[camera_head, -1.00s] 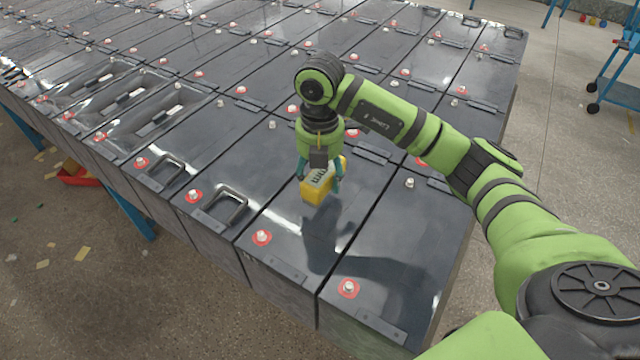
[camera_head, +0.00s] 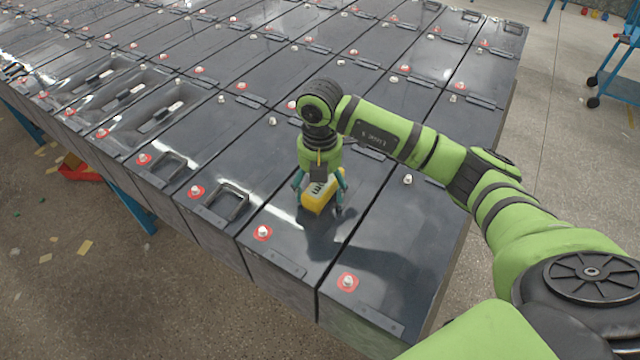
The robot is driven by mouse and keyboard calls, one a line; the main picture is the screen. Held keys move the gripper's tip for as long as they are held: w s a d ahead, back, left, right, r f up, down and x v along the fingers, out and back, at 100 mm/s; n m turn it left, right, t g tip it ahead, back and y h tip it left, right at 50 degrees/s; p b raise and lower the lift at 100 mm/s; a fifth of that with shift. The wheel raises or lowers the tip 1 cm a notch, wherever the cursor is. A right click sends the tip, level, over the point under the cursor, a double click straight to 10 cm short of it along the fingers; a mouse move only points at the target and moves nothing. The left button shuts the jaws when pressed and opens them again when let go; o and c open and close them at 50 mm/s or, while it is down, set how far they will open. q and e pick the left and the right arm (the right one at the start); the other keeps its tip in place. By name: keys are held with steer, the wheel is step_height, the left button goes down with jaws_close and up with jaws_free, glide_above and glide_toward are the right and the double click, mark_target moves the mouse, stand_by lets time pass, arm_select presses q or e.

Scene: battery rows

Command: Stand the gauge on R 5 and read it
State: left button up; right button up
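The gauge (camera_head: 318,196) is a small yellow box with a pale, dark-marked face. It stands on the dark top of a battery (camera_head: 285,215) in the front row, the second from the right end. My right gripper (camera_head: 320,198) points down over the gauge. Its fingers are spread, one on each side of the gauge, and look open around it. Whether a finger still touches it is hard to tell. The reading on its face is too small to make out. My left gripper is not in view.
Rows of dark batteries with red-ringed posts fill the table. The front corner battery (camera_head: 385,255) has a clear top. A red tray (camera_head: 80,168) is on the floor at left; a blue cart (camera_head: 620,75) stands at right.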

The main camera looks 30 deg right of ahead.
steer(key=shift+r, duration=0.45)
step_height(320, 180, up, 7)
steer(key=b, duration=0.3)
steer(key=shift+w+f, duration=0.1)
step_height(320, 180, up, 4)
steer(key=shift+f, duration=0.1)
steer(key=shift+r, duration=0.45)
